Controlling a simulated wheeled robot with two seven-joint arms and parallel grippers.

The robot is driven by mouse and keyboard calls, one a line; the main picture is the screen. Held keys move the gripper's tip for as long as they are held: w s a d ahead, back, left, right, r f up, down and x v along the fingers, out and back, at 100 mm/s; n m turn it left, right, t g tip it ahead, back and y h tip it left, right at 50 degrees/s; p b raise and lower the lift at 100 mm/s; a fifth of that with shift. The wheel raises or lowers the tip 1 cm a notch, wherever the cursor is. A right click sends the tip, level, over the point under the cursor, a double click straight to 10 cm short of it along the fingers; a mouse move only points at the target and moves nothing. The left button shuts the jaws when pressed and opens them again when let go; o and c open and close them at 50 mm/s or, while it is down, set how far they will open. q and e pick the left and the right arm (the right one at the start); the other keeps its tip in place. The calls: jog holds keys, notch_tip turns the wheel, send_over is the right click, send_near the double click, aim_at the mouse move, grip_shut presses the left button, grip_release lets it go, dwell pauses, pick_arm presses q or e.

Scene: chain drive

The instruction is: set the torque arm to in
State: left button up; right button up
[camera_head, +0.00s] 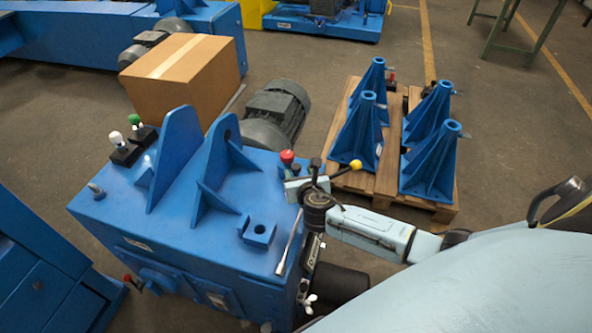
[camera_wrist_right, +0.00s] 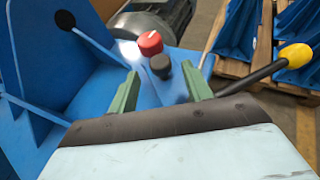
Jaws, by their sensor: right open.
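My right gripper (camera_head: 301,181) is over the right edge of a blue machine housing (camera_head: 185,235). In the right wrist view its two green fingers (camera_wrist_right: 160,72) are apart. A red knob (camera_wrist_right: 150,43) and a black knob (camera_wrist_right: 160,67) show between and just beyond the fingertips; I cannot tell whether they touch. The red knob also shows in the head view (camera_head: 287,157). A lever with a yellow ball (camera_wrist_right: 295,55) on a black rod stands to the right of the fingers. No label tells which lever is the torque arm. My left gripper is out of view.
Green and white ball-topped levers (camera_head: 134,119) stand at the housing's left. Upright blue plates (camera_head: 176,150) rise from its top. A cardboard box (camera_head: 185,75) and a grey motor (camera_head: 277,110) are behind. A pallet (camera_head: 375,180) with blue stands lies at the right.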

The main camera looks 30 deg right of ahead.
aim_at(297, 169)
jog(key=b+x, duration=0.1)
jog(key=x, duration=0.3)
jog(key=shift+w+f, duration=0.1)
jog(key=shift+w+d+f+b, duration=0.15)
jog(key=shift+w+b, duration=0.15)
jog(key=shift+w, duration=0.15)
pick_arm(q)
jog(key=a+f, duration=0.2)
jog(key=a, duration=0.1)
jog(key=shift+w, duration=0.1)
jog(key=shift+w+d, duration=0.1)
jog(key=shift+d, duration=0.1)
pick_arm(e)
grip_shut()
